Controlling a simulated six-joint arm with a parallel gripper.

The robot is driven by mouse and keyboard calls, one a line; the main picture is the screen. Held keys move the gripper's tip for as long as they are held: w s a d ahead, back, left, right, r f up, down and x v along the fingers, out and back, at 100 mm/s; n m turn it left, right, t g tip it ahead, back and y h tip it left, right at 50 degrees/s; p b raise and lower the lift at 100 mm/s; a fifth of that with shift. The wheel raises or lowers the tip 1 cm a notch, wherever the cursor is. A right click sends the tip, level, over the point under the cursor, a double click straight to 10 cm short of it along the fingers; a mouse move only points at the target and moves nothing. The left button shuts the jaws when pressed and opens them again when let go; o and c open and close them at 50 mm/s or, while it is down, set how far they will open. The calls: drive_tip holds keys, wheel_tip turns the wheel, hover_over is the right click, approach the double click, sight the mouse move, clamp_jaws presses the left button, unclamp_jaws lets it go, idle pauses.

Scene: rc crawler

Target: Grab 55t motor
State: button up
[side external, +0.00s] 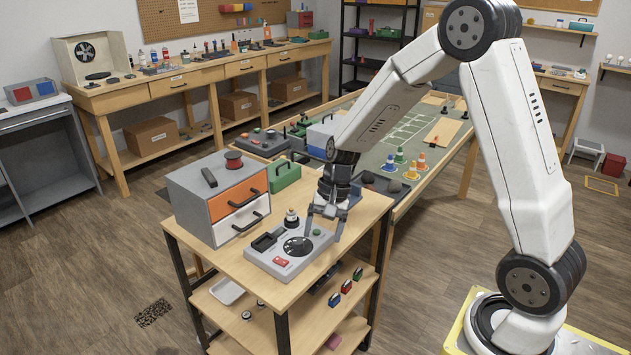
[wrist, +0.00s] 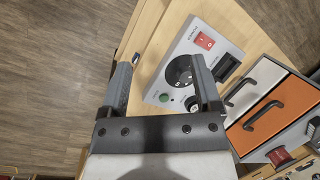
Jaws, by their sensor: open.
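No label reading 55t is legible, so I cannot tell for sure which thing is the 55t motor. A small upright cylinder with a pale top (side external: 291,218) stands at the back edge of a grey device (side external: 282,267) on the wooden cart; it may be a motor. In the wrist view a dark round piece (wrist: 194,104), probably the same thing, shows beside my right finger, partly hidden. My gripper (side external: 325,222) is open, pointing down over the device's right end, with nothing seen between its fingers. In the wrist view its fingers (wrist: 160,66) straddle part of the device.
A grey drawer box (side external: 189,207) with orange and white drawers stands left of the device, and a green toolbox (side external: 286,174) behind it. Small blue, red and green blocks (side external: 346,286) lie on the cart's lower shelf. A green-topped table (side external: 420,122) stands behind.

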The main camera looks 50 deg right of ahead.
drive_tip(key=w+d+f+m+t+y, duration=0.1)
drive_tip(key=w+d+f+m+y, duration=0.25)
drive_tip(key=w+d+m, duration=0.35)
drive_tip(key=m+t+y, duration=0.5)
drive_tip(key=m, duration=0.2)
approach(293, 209)
drive_tip(key=w+a, duration=0.1)
drive_tip(key=shift+f+x, duration=0.2)
drive_tip(key=shift+x, duration=1.9)
drive_tip(key=shift+f+x, duration=0.15)
drive_tip(key=shift+x, duration=1.9)
drive_tip(key=shift+s+d, duration=0.1)
clamp_jaws()
